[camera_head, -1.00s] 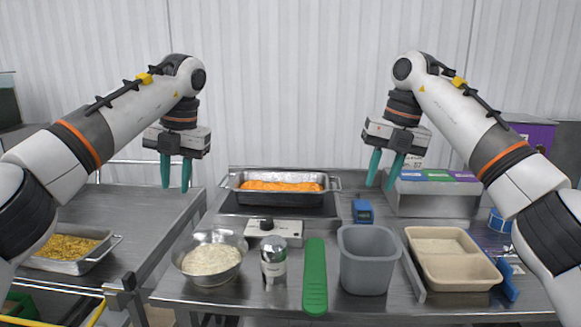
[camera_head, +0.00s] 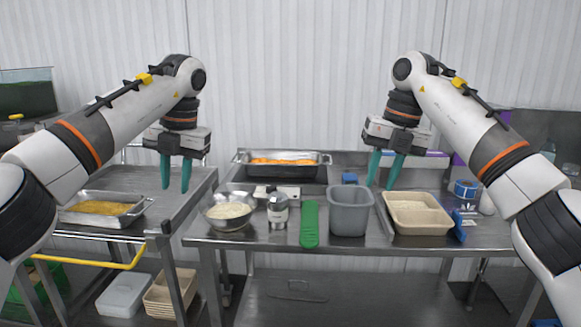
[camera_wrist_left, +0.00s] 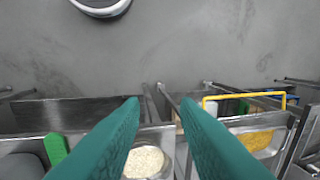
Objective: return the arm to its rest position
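My left gripper (camera_head: 175,172) hangs at the left in the head view, fingers pointing down, open and empty. Its two green fingers stand apart in the left wrist view (camera_wrist_left: 160,118), with grey floor between them. My right gripper (camera_head: 384,170) hangs at the right in the head view, fingers pointing down, apart and empty. Both grippers are clear of the tables and everything on them. Both upper arms come in from the sides at similar angles.
The steel table (camera_head: 275,238) bears a rice bowl (camera_head: 246,226), a shaker (camera_head: 278,212), a green tool (camera_head: 309,224), a grey bin (camera_head: 349,215) and a two-part beige tray (camera_head: 416,230). A cart with a pan (camera_head: 140,208) stands left. Open floor shows in the left wrist view.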

